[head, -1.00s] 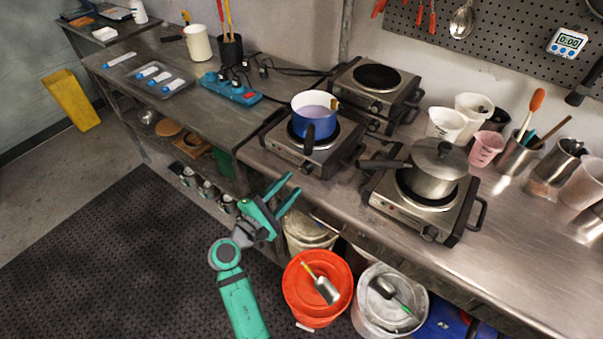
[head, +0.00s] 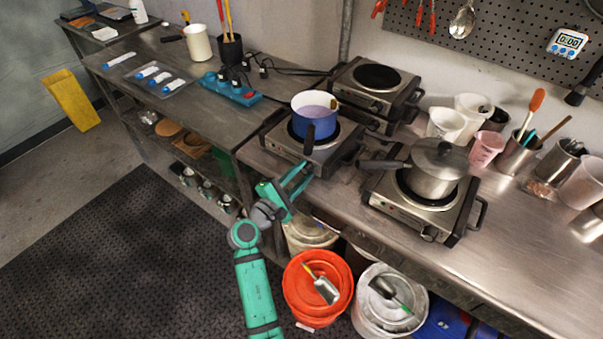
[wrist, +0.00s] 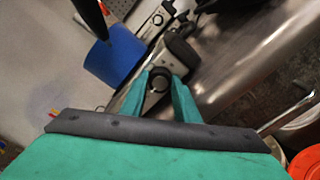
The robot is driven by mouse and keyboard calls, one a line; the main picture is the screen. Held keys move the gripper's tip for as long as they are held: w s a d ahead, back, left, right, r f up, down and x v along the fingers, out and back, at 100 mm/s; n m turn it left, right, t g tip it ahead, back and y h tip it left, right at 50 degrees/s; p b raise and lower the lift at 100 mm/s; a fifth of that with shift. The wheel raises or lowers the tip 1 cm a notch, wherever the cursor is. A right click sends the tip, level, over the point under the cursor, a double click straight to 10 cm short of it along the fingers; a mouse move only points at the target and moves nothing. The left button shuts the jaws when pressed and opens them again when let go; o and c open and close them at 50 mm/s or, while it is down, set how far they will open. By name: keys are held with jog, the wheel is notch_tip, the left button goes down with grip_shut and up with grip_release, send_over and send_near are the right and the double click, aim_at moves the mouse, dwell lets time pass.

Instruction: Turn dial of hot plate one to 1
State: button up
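A hot plate (head: 278,142) with a blue pot (head: 312,122) on it stands at the bench's front edge. Nothing legible marks which plate is one. My gripper (head: 303,169) is at this plate's front, fingers pointing toward it. In the wrist view the fingers (wrist: 161,82) are open, with a dark round dial (wrist: 160,77) in line with the gap between their tips. I cannot tell if they touch it. The dial's setting is not readable, and in the head view the fingers cover its area. The blue pot also shows in the wrist view (wrist: 122,52).
A second hot plate (head: 385,196) with a lidded steel pot (head: 436,172) stands to the right. Another hot plate (head: 345,88) sits behind. A red bucket (head: 293,300) and a white bucket (head: 362,318) stand below the bench. The dark floor mat (head: 130,260) is clear.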

jog(key=shift+m, duration=0.3)
jog(key=m, duration=0.2)
jog(key=shift+m, duration=0.3)
jog(key=shift+f+m, duration=0.1)
jog(key=shift+m, duration=1.8)
jog(key=o, duration=0.8)
jog(key=shift+c, duration=0.2)
jog(key=shift+s+a, duration=0.1)
jog(key=v, duration=1)
jog(key=shift+s+a, duration=0.15)
jog(key=shift+s, duration=0.15)
